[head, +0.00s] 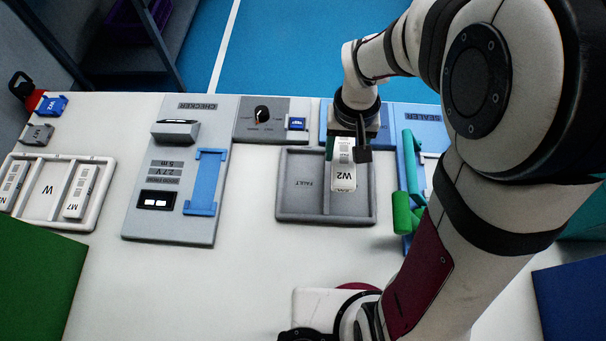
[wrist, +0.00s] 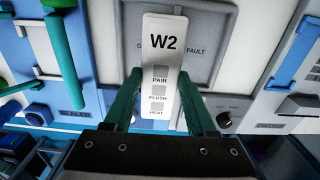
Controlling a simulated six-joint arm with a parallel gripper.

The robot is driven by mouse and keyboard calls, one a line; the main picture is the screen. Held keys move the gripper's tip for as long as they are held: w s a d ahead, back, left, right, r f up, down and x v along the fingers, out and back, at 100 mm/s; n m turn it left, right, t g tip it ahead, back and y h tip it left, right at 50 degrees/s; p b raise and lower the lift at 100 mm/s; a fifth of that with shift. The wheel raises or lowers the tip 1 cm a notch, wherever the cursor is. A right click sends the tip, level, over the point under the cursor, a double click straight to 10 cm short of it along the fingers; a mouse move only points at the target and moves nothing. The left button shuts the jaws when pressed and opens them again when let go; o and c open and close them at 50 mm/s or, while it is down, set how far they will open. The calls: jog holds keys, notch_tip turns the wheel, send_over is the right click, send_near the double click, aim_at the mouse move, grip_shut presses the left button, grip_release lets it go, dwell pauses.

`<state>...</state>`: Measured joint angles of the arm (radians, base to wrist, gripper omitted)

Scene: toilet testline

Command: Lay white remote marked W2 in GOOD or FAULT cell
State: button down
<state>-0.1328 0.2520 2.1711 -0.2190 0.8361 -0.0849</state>
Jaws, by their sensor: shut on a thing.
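The white remote marked W2 (head: 343,178) is held in my gripper (head: 346,148). In the wrist view the remote (wrist: 160,60) lies lengthwise between two green fingers (wrist: 162,90), its W2 end pointing outward. PAIR, FLUSH and HEAT buttons show on its face. The grey two-cell tray (head: 283,218) is beneath. The FAULT cell (head: 302,185) is on the left in the head view and looks empty. The remote appears over the right cell (head: 363,205), beside the divider. Its label is mostly hidden; only a G shows in the wrist view. I cannot tell whether the remote touches the tray.
The checker (head: 178,225) with a lit display (head: 157,200) and blue cradle (head: 206,182) stands left, a dial panel (head: 262,116) behind. The sealer (head: 415,125) with green handle (head: 402,212) is close on the right. A white W tray (head: 85,222) holds other remotes far left.

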jog(key=s+d, duration=0.2)
jog(key=d, duration=0.1)
send_over(304, 183)
notch_tip(304, 183, down, 8)
jog(key=shift+r, duration=0.2)
jog(key=shift+f, duration=1.9)
jog(key=c, duration=0.5)
grip_release()
jog(key=shift+f, duration=0.15)
